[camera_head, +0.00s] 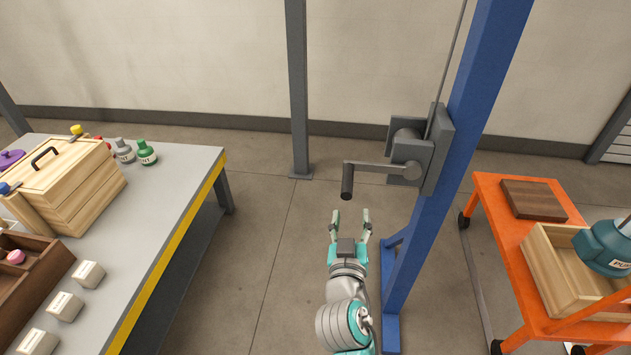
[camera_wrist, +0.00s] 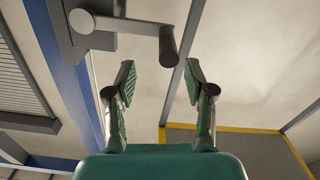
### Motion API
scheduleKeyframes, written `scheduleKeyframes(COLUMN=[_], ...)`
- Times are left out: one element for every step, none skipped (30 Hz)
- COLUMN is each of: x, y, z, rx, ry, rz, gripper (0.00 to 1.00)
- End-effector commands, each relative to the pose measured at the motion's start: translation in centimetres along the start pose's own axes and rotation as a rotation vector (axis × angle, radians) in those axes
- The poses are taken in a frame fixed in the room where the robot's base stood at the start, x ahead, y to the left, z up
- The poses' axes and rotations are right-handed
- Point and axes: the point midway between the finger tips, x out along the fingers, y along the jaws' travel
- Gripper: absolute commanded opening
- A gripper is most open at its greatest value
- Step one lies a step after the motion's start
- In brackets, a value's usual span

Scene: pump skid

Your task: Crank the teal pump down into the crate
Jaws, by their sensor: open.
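The crank's dark handle (camera_head: 347,181) hangs from a grey arm (camera_head: 375,168) on the winch (camera_head: 420,150), which is fixed to the blue post (camera_head: 420,215). My gripper (camera_head: 350,217) is open and empty, below the handle in the head view. In the wrist view the handle (camera_wrist: 168,46) shows beyond and between my open fingertips (camera_wrist: 158,78), apart from them. The teal pump (camera_head: 605,248) is at the right edge, partly cut off, over the light wooden crate (camera_head: 545,262). Whether it touches the crate cannot be told.
The crate stands on an orange cart (camera_head: 488,200) with a brown board (camera_head: 533,199). At left, a grey table (camera_head: 180,165) with a yellow edge holds a wooden box (camera_head: 75,185), bottles and white blocks. Open floor (camera_head: 260,250) lies between table and post.

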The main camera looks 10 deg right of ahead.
Motion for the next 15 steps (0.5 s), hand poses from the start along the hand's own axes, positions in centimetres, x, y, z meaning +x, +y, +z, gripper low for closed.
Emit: scheduleKeyframes(x=[0.3, 0.5, 0.6, 0.7, 0.9, 1.1, 1.4, 1.7, 2.2, 2.6, 3.1, 3.8, 4.3, 4.9, 5.6], y=[-0.1, -0.1, -0.1, -0.1, 0.0, 0.0, 0.0, 0.0, 0.0, 0.0, 0.1, 0.1, 0.1, 0.1, 0.1], z=[-0.6, -0.8, -1.0, -1.1, -1.1, -1.1, -1.1, -1.1, -1.1, -1.1, -1.1, -1.1, -1.2, -1.1, -1.2], rx=[0.005, 0.007, 0.009, 0.010, 0.010, 0.010, 0.010, 0.010, 0.010, 0.010, 0.010, 0.011, 0.011, 0.010, 0.010], ry=[0.005, 0.007, 0.008, 0.008, 0.007, 0.007, 0.007, 0.007, 0.007, 0.007, 0.007, 0.007, 0.008, 0.007, 0.008], rz=[0.009, 0.013, 0.017, 0.020, 0.021, 0.022, 0.022, 0.021, 0.021, 0.022, 0.023, 0.023, 0.022, 0.021, 0.023], gripper=[0.54, 0.54, 0.54, 0.54, 0.54, 0.54, 0.54, 0.54, 0.54, 0.54, 0.54, 0.54, 0.54, 0.54, 0.54])
